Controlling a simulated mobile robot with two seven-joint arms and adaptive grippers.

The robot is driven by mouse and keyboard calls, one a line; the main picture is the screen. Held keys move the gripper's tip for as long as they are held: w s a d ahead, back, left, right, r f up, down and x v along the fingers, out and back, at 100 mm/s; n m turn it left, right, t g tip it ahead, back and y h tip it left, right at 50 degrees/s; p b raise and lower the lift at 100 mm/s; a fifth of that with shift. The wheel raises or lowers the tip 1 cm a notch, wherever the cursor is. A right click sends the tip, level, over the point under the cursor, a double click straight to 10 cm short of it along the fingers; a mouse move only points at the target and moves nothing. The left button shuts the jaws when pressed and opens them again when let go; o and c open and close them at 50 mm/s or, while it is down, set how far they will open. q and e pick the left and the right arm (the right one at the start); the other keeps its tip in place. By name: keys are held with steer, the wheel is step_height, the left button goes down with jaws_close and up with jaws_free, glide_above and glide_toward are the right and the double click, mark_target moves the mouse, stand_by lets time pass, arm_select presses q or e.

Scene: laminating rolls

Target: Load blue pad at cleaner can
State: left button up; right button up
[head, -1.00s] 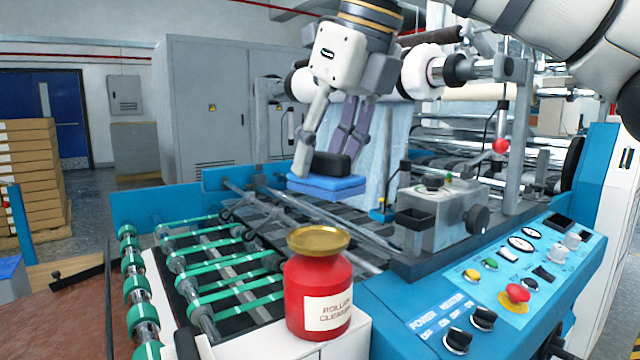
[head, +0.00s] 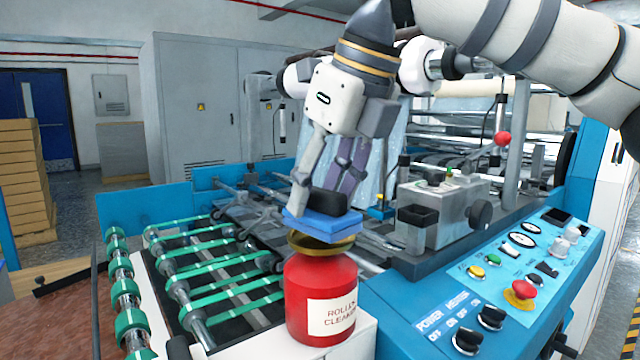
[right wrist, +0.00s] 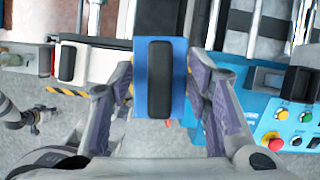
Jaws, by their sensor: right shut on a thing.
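The blue pad (head: 322,222) with its black grip (head: 329,202) is held by my right gripper (head: 328,190), whose fingers are shut on the black grip. It also shows in the right wrist view as a blue block (right wrist: 178,106) with the black grip (right wrist: 159,78) between the fingers (right wrist: 165,92). The red cleaner can (head: 320,295), labelled roller cleaner, stands upright on the white corner of the machine. Its brass dish top (head: 315,247) is just below the pad and partly hidden by it. Whether pad and dish touch cannot be told. My left gripper is not in view.
Green-ringed rollers (head: 215,270) lie left of the can. A blue control panel (head: 510,270) with knobs and a red button is at the right. A grey box unit (head: 445,208) stands behind the can on the right.

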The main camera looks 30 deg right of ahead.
mark_target(322, 190)
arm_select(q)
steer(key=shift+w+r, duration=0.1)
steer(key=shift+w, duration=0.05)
arm_select(e)
steer(key=shift+f, duration=0.6)
stand_by(1.1)
